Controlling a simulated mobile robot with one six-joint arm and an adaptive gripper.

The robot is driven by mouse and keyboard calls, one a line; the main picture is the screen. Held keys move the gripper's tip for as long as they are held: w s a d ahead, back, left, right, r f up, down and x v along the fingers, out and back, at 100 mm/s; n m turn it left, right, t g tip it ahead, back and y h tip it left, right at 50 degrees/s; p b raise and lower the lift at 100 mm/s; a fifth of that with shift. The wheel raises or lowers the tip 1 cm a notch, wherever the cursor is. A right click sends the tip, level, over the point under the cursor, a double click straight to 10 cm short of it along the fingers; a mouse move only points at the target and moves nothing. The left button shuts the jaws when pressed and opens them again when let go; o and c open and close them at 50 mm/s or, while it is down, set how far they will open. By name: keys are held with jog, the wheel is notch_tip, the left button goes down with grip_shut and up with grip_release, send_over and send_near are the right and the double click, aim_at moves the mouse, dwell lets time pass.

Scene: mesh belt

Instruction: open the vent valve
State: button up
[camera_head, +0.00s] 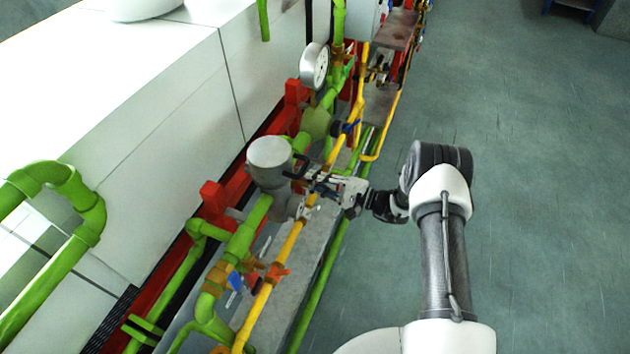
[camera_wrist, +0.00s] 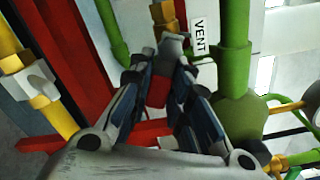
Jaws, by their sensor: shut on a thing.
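In the wrist view the vent valve (camera_wrist: 174,46) is a small grey body below a brass fitting, beside a white tag (camera_wrist: 199,37) reading VENT. A red piece (camera_wrist: 158,91), which looks like its handle, shows between the fingers of my gripper (camera_wrist: 163,76). The fingers are closed in on it from both sides and hide much of it. In the head view my gripper (camera_head: 308,182) reaches left into the pipework, next to a grey capped cylinder (camera_head: 270,162). The vent valve cannot be made out clearly there.
Green pipes (camera_head: 249,230) and a yellow pipe (camera_head: 285,250) run close around my gripper. A valve with an orange-red handle (camera_head: 277,272) is nearer, and a round gauge (camera_head: 314,65) stands farther back. The floor (camera_head: 540,180) on the right is clear.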

grip_shut()
jog(key=n+b, duration=0.2)
jog(key=shift+w+r+n, duration=0.15)
jog(key=shift+r+n, duration=0.1)
jog(key=shift+n, duration=0.05)
jog(key=shift+r+n+b, duration=0.3)
jog(key=shift+n+b, duration=0.15)
jog(key=shift+n, duration=0.25)
jog(key=shift+r+n+b, duration=0.3)
jog(key=shift+n+b, duration=0.1)
jog(key=shift+n, duration=0.3)
jog(key=o, duration=0.8)
grip_release()
